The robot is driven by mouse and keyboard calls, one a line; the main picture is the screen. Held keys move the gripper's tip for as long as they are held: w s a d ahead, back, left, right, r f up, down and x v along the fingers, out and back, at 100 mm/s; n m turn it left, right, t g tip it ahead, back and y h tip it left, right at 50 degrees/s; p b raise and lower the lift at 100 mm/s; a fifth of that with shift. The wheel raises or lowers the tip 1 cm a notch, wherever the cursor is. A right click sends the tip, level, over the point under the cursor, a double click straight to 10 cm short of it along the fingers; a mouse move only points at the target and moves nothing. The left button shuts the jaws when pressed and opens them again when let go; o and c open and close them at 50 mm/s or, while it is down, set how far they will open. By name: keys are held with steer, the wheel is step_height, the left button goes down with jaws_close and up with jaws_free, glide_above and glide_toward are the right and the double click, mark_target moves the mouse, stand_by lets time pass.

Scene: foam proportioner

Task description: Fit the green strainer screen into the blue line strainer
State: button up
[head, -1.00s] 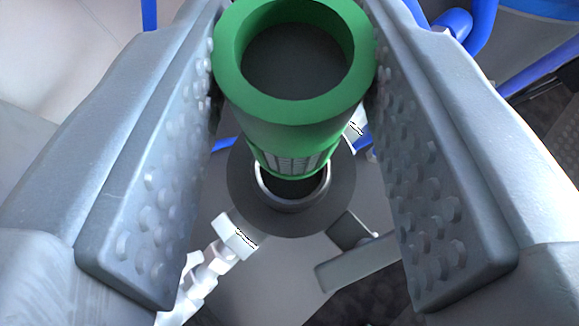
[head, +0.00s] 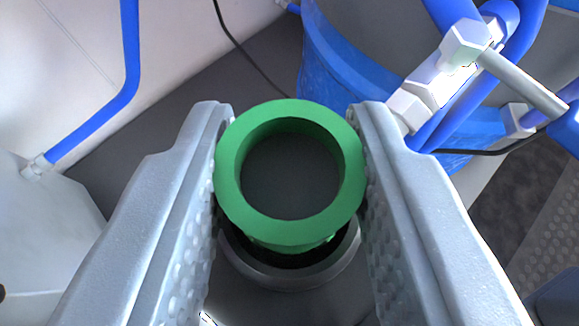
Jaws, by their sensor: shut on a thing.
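The green strainer screen (head: 290,205) is a hollow cylinder with a thick green collar, and I look down on its open end. My gripper (head: 290,180) is shut on the collar, with one studded jaw on each side. Just below the screen is a dark round opening with a grey rim (head: 290,278), which seems to be the mouth of the strainer. The screen covers the far part of this mouth. The screen's lower end is hidden, so I cannot tell whether it is inside the mouth. No blue strainer body shows around the rim.
Blue pipes with white fittings (head: 440,78) stand close at the upper right, near the right jaw. A blue round vessel (head: 345,60) is behind them. Another blue pipe (head: 128,60) runs down the upper left to a white tank (head: 45,230). Dark floor lies between.

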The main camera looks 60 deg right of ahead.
steer(key=shift+f, duration=0.25)
steer(key=o, duration=1)
steer(key=shift+c, duration=0.2)
steer(key=shift+r, duration=0.1)
steer(key=shift+r, duration=0.2)
steer(key=p+v, duration=0.3)
steer(key=v, duration=0.9)
steer(key=shift+s+f, duration=0.1)
